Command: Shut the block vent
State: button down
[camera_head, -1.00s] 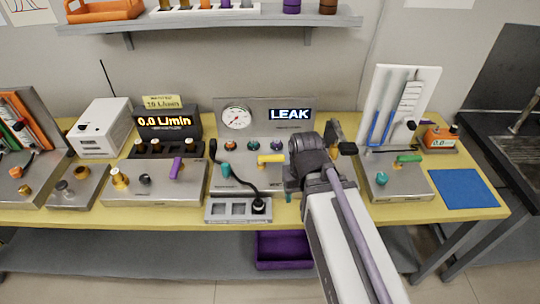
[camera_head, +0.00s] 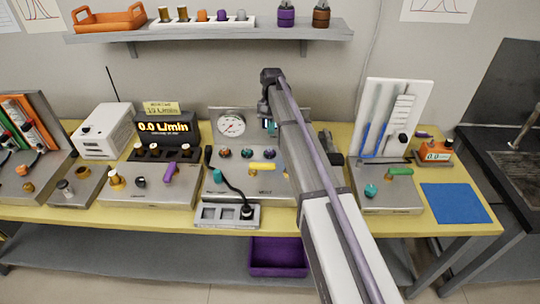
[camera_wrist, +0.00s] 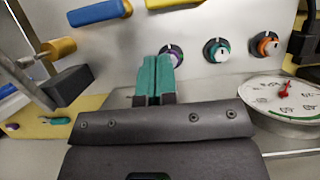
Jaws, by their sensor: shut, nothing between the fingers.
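The steel block (camera_head: 233,182) stands mid-bench with a yellow lever (camera_head: 262,167) lying nearly sideways. The yellow lever also shows at the top edge of the wrist view (camera_wrist: 175,3). Beside it in that view is a blue lever (camera_wrist: 98,12), which my arm hides in the head view. The block's small labels are too small to read surely, so I cannot tell which lever is the vent. My gripper (camera_head: 270,126) is high near the block's back panel. In the wrist view its teal fingers (camera_wrist: 155,80) are together and empty, in front of the purple knob (camera_wrist: 172,55), apart from both levers.
The round gauge (camera_head: 231,125) is on the back panel, with knobs below it. A black cable runs to a grey socket plate (camera_head: 228,215) at the block's front. A flow panel (camera_head: 165,127) stands left, and a stand with a green lever (camera_head: 400,171) stands right.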

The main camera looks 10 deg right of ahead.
aim_at(262, 168)
jog(key=shift+a, duration=0.1)
jog(key=b+x, duration=0.9)
jog(key=x, duration=0.1)
jog(key=shift+f, duration=0.15)
jog(key=shift+a, duration=0.1)
